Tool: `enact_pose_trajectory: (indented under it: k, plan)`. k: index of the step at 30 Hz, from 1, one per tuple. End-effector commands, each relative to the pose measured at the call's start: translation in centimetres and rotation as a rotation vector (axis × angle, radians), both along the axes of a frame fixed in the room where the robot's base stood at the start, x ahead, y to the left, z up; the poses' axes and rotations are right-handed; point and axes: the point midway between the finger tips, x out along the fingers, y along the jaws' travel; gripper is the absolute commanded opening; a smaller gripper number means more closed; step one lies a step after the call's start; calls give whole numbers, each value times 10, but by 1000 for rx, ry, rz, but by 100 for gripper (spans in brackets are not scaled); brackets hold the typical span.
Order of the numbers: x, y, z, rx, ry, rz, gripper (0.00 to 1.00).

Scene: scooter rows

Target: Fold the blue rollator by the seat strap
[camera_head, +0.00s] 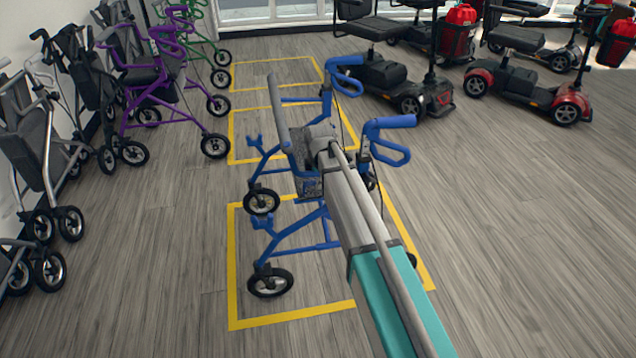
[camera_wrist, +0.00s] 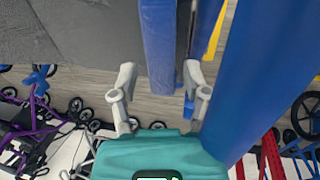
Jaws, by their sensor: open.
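The blue rollator (camera_head: 392,122) stands unfolded on its wheels, partly over a yellow floor outline. My arm covers part of its middle in the head view. A dark grey surface, seemingly its seat (camera_wrist: 85,35), fills the upper left of the wrist view. A flat blue band (camera_wrist: 158,40), which looks like the seat strap, runs down between my fingers. My gripper (camera_wrist: 160,70) is open, one finger on each side of the band. I cannot tell whether either finger touches it. A thick blue frame tube (camera_wrist: 265,85) passes close to the right finger.
A purple rollator (camera_head: 165,88) and a green one stand at the back left. Grey folded rollators (camera_head: 35,150) line the left wall. Mobility scooters (camera_head: 525,70) stand at the back right. The wooden floor (camera_head: 530,240) at right is clear. Yellow outlines (camera_head: 290,319) mark the floor.

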Motion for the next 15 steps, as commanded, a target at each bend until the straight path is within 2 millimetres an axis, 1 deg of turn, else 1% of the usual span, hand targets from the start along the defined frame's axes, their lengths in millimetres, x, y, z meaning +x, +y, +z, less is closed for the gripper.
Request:
enact_pose_trajectory:
  k: [11, 12, 14, 15]
  plan:
    - [0, 0, -2, 0, 0, 0, 61]
    - [0, 0, -2, 0, 0, 0, 59]
    - [0, 0, -2, 0, 0, 0, 48]
    - [0, 0, -2, 0, 0, 0, 41]
